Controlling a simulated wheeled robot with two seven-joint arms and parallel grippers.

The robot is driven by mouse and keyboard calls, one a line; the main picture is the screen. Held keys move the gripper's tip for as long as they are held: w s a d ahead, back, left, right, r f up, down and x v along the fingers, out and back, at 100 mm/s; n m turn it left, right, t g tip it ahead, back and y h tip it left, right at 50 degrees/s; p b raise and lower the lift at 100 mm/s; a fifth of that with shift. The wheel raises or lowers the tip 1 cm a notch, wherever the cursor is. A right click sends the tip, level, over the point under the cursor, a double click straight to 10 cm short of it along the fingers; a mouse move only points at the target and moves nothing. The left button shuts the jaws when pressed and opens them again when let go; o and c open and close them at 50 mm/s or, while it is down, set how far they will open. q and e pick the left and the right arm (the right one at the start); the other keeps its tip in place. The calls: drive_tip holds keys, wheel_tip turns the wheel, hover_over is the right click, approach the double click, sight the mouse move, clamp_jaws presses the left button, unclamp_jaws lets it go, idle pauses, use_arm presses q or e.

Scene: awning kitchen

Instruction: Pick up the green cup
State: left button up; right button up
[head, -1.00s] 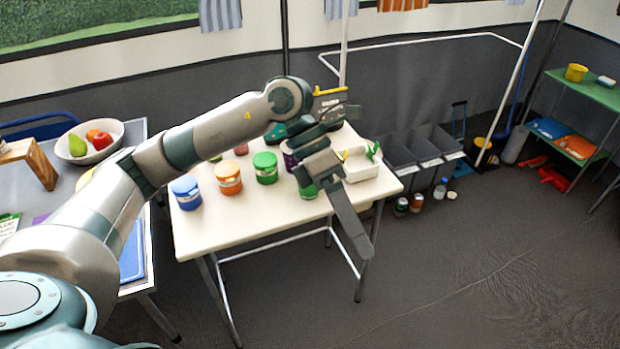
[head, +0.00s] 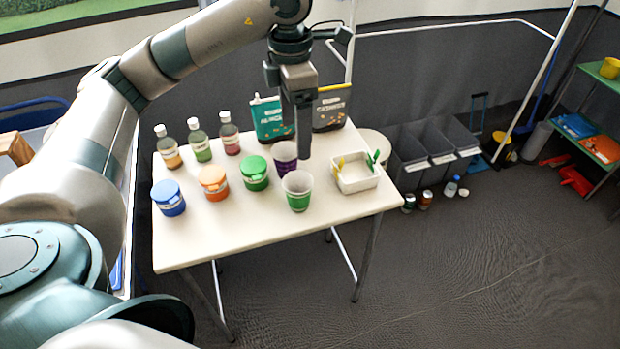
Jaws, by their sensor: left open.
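The green cup (head: 298,200) has a pale inside and a green lower band. It stands upright and empty-looking near the front of the white table (head: 235,233), right of the green-lidded jar (head: 255,173). A purple cup (head: 284,158) stands just behind it. My left gripper (head: 304,155) points down above and behind the green cup, apart from it in the picture. Its fingers overlap from this side, and it hides part of the purple cup. My right gripper is not in view.
An orange-lidded jar (head: 213,183) and a blue-lidded jar (head: 168,198) stand to the left, with several bottles behind them. A white tray (head: 356,187) with clips is to the right. Two packages (head: 270,122) stand at the back. The table's front edge is clear.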

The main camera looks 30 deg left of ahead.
use_arm(q)
drive_tip(key=w, duration=0.1)
drive_tip(key=p, duration=0.2)
approach(298, 183)
drive_tip(key=shift+s+d+f, duration=0.85)
drive_tip(key=shift+s, duration=0.2)
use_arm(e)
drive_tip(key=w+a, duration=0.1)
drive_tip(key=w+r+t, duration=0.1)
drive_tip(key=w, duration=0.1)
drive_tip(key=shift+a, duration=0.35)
use_arm(q)
drive_tip(key=shift+f, duration=0.1)
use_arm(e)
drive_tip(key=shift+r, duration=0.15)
use_arm(q)
wheel_tip(298, 183, down, 4)
drive_tip(key=shift+s+r+p, duration=0.15)
drive_tip(key=shift+p, duration=0.35)
drive_tip(key=shift+f, duration=0.65)
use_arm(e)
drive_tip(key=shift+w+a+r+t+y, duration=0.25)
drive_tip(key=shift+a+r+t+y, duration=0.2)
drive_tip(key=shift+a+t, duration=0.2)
